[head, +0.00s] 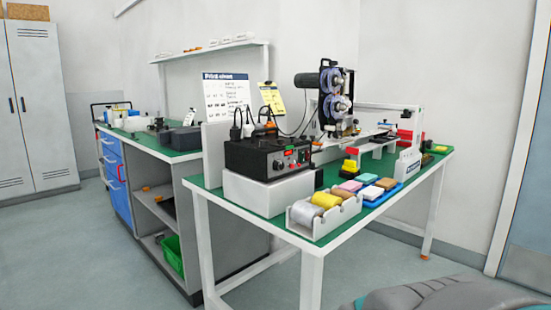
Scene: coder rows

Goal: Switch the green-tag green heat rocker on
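A black control box (248,159) sits on a white block (262,196) at the near left part of the green-topped table. Its front panel (291,159) faces right and carries small red, dark and light controls. A tiny green spot may show among them, but the panel is too small to tell which control is the green heat rocker, its tag, or its position. Dark plugs and cables stand on top of the box. My gripper is not in view.
A white tray of rolls (324,214) stands at the table's near edge, with coloured blocks on a blue tray (378,198) beyond. A black and purple reel machine (337,95) stands behind.

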